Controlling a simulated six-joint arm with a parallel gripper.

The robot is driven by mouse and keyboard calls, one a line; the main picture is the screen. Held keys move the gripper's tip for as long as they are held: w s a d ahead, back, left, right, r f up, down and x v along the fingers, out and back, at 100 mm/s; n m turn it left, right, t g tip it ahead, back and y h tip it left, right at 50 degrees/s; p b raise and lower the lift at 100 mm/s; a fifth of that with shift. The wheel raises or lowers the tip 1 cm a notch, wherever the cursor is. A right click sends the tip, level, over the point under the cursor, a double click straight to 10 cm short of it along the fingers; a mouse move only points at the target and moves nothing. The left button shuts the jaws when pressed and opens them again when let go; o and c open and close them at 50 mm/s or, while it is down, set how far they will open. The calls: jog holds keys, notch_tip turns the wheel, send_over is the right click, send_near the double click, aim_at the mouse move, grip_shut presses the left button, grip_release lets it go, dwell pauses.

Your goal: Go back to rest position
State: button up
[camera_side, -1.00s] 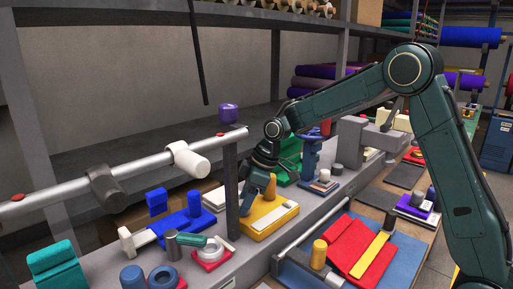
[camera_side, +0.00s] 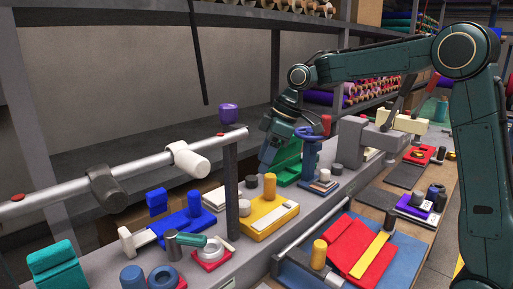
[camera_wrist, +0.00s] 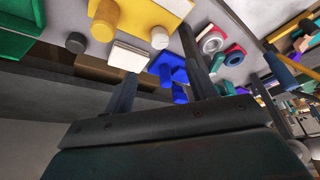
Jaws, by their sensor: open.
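My gripper (camera_side: 268,160) hangs from my dark green arm in the side view, above the back of the grey bench, left of a green block (camera_side: 288,172). It holds nothing that I can see. In the wrist view the two dark fingers of my gripper (camera_wrist: 158,58) stand apart, with bench items beyond them. The yellow block (camera_side: 266,218) with its upright yellow peg (camera_side: 269,187) sits below and in front of my gripper, apart from it.
A blue post with a wheel (camera_side: 309,150) stands right of my gripper. A metal rail (camera_side: 140,166) with a grey post runs at the left. Blue blocks (camera_side: 190,222) and a red holder with a white ring (camera_side: 210,252) lie in front. Shelves with rolls stand behind.

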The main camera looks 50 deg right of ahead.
jog(key=shift+s+d+r, duration=0.1)
jog(key=shift+r, duration=0.3)
jog(key=shift+s, duration=0.1)
jog(key=s+a+r+m+t+h, duration=0.1)
jog(key=s+r+m, duration=0.1)
jog(key=s, duration=0.6)
jog(key=s+a+r+m+h, duration=0.1)
jog(key=s+r+m, duration=0.1)
jog(key=s, duration=0.5)
jog(key=s+d+f+m, duration=0.1)
jog(key=s+f+m, duration=0.1)
jog(key=s, duration=0.5)
jog(key=s+f+m+t+h, duration=0.1)
jog(key=s+f+m, duration=0.2)
jog(key=s, duration=0.4)
jog(key=shift+s+d+f, duration=0.15)
jog(key=shift+d, duration=0.25)
